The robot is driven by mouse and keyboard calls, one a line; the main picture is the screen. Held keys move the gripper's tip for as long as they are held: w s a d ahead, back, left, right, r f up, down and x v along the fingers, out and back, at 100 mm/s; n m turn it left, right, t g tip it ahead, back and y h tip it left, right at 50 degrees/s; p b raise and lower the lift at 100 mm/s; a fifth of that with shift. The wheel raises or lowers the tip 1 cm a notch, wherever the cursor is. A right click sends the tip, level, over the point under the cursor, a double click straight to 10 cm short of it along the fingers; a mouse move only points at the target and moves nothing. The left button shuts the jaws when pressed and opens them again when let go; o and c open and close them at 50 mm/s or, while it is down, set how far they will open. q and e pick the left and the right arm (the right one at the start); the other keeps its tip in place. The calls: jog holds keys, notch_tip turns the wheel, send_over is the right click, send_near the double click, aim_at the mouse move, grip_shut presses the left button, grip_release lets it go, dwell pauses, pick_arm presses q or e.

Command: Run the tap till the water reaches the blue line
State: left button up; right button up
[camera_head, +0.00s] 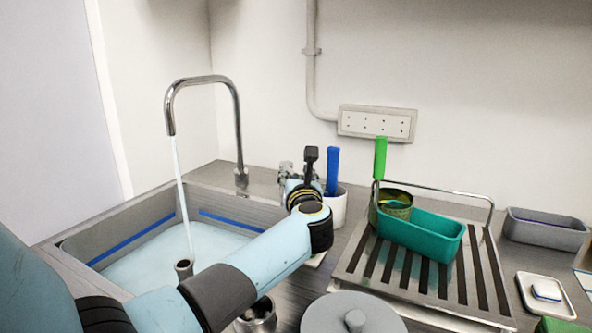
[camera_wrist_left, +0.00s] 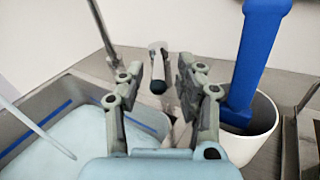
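The tap (camera_head: 238,110) is a curved chrome spout, and a stream of water (camera_head: 181,185) falls from it into the grey sink (camera_head: 75,243). The pale water (camera_head: 140,270) in the sink lies below the blue line (camera_head: 140,238) on its inner walls. My left gripper (camera_head: 298,180) is behind the sink's right end. In the left wrist view its fingers are spread, with a lever with a dark tip (camera_wrist_left: 157,80) showing between them, apart from both. Whether the lever is within finger reach is unclear. My right gripper is not in view.
A white pot (camera_head: 338,207) with a blue-handled tool (camera_head: 332,170) stands just right of my left gripper. A slatted rack (camera_head: 355,250) holds a teal tub (camera_head: 425,235) and a green-handled scoop (camera_head: 380,160). A round grey lid (camera_head: 330,318) is in front.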

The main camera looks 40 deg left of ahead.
aim_at(293, 171)
pick_arm(q)
jog(key=shift+x, duration=1.7)
jog(key=shift+s, duration=0.1)
jog(key=shift+c, duration=0.3)
grip_shut()
